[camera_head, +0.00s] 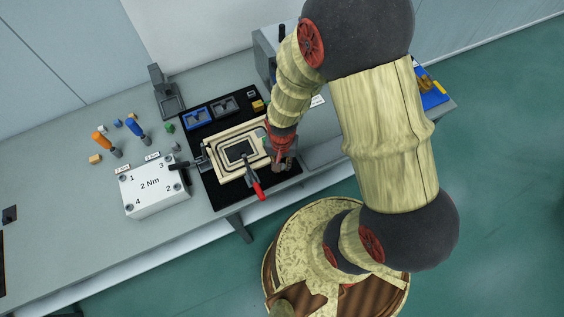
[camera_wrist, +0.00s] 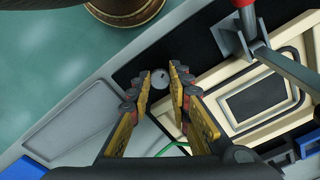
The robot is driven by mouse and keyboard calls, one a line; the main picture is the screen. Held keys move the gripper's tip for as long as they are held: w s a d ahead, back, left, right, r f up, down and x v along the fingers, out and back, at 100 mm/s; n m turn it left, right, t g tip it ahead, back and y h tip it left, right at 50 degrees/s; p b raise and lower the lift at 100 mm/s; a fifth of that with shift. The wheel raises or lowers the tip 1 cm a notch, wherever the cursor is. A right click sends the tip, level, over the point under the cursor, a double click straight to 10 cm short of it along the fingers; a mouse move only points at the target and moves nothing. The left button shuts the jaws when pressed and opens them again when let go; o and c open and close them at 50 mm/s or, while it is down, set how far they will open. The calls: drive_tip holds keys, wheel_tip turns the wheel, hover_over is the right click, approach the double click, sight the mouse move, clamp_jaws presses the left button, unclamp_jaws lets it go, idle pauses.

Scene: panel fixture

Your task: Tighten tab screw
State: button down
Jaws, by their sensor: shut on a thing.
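My gripper (camera_wrist: 161,76) points down at the front right corner of the black mat, beside the beige panel fixture (camera_wrist: 222,110). Its yellow and red fingers are closed around a small grey round piece (camera_wrist: 160,78) with a dark mark on top; I cannot tell for sure that this is the tab screw. In the head view my gripper (camera_head: 283,165) hides most of that spot. The beige fixture (camera_head: 215,158) has a dark rectangular centre. A toggle clamp with a red handle (camera_head: 259,190) reaches over its front edge.
Blue and grey trays (camera_head: 198,117) lie at the back of the mat. A green wire (camera_wrist: 172,147) passes near my fingers.

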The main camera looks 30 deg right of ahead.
drive_tip(key=m+p, duration=0.1)
drive_tip(key=m, duration=0.4)
drive_tip(key=shift+w+m, duration=0.1)
drive_tip(key=shift+m, duration=0.3)
idle(0.4)
drive_tip(key=c, duration=1.9)
unclamp_jaws()
